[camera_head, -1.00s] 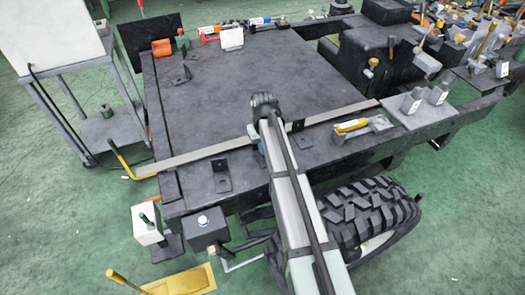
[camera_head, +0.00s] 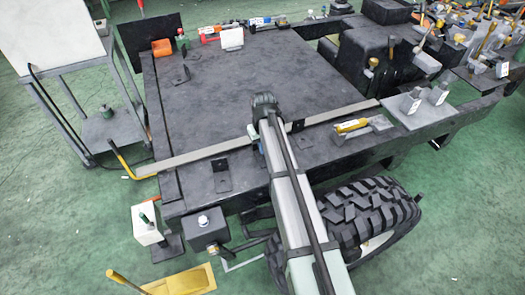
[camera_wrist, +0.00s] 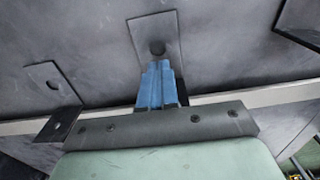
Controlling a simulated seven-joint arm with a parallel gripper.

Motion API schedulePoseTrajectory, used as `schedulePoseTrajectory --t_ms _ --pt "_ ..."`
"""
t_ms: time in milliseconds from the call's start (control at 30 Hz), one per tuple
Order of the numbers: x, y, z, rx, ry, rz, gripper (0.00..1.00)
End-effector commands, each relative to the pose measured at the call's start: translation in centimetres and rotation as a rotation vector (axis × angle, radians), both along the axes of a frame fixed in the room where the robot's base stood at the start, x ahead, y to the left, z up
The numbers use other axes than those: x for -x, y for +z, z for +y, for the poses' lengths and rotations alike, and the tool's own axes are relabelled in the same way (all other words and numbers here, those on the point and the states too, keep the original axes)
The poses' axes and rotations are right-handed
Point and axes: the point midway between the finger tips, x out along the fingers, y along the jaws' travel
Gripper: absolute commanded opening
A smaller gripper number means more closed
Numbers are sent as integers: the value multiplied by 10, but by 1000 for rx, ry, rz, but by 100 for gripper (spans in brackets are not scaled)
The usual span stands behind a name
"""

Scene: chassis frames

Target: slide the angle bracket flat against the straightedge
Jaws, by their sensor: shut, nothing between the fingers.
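The straightedge (camera_head: 200,152) is a long pale strip lying across the dark table; it also crosses the wrist view (camera_wrist: 280,95). In the wrist view, my gripper (camera_wrist: 158,72) has its blue fingers together and empty. They overlap the lower part of a dark plate with a round hole, an angle bracket (camera_wrist: 150,25); I cannot tell whether they touch it. In the head view my arm hides that bracket and most of the gripper.
Another dark upright plate (camera_head: 298,125) stands right of my arm by the straightedge. One more bracket (camera_head: 181,74) is at the far left of the table. The table's middle beyond the straightedge is clear.

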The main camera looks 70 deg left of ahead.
Motion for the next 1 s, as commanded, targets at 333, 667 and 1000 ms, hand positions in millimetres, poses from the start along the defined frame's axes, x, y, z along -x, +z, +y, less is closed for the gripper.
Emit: schedulePoseTrajectory --t_ms 333,667,1000 --pt "0 0 2 0 0 0 0" --pt "0 0 5 0 0 0 0" --pt "0 0 7 0 0 0 0"
